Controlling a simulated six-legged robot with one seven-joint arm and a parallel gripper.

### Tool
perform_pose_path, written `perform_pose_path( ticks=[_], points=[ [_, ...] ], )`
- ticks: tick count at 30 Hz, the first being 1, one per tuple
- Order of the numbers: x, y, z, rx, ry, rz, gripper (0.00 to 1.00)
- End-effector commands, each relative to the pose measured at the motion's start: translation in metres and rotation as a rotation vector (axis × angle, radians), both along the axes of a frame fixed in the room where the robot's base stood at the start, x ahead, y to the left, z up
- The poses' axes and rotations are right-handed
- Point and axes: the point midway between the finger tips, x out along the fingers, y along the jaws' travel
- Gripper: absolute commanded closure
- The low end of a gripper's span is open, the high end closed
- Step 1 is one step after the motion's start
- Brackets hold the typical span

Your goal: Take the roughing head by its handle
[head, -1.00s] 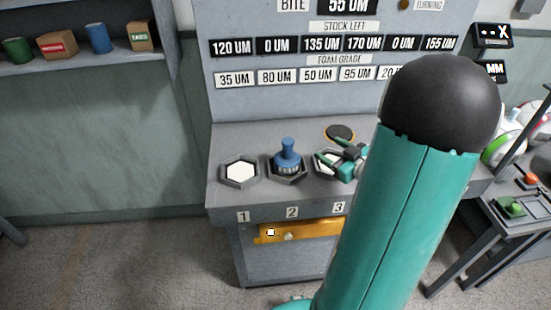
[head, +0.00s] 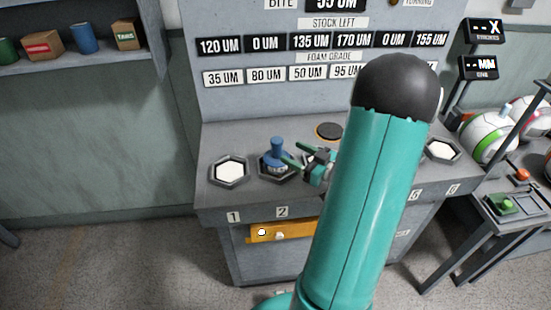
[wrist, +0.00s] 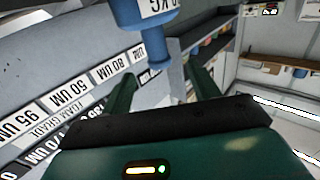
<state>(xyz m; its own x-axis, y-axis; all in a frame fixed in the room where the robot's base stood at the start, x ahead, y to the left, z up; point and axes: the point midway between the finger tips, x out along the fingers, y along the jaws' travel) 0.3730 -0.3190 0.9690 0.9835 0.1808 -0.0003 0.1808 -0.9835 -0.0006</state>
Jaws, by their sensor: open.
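A blue head with an upright handle (head: 277,147) stands in the hexagonal seat marked 2 on the grey bench. I take it for the roughing head; its label is only partly readable in the wrist view. My gripper (head: 290,153) is open just right of the handle, its green fingers pointing left at it. In the wrist view the blue head (wrist: 140,12) is at the top, upside down, and its handle (wrist: 156,48) reaches down between the open fingertips (wrist: 160,72). I cannot tell whether a finger touches it.
An empty white-floored seat (head: 229,172), marked 1, is on the left. A dark round disc (head: 328,131) lies behind my gripper. My upper arm hides the bench's middle right. Another seat (head: 442,150) shows beyond it. A yellow drawer front (head: 268,232) is below.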

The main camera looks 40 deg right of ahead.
Motion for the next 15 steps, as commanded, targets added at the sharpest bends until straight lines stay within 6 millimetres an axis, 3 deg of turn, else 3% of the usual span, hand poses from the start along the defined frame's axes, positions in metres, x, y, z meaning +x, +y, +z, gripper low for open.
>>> perform_pose_path(
  ticks=[3,10,15],
  points=[
    [0.017,0.003,0.0,0.0,0.0,0.002,0.4],
    [0.034,0.006,0.0,0.0,0.0,0.005,0.4],
    [0.061,0.009,0.001,0.0,0.0,0.007,0.4]
  ],
)
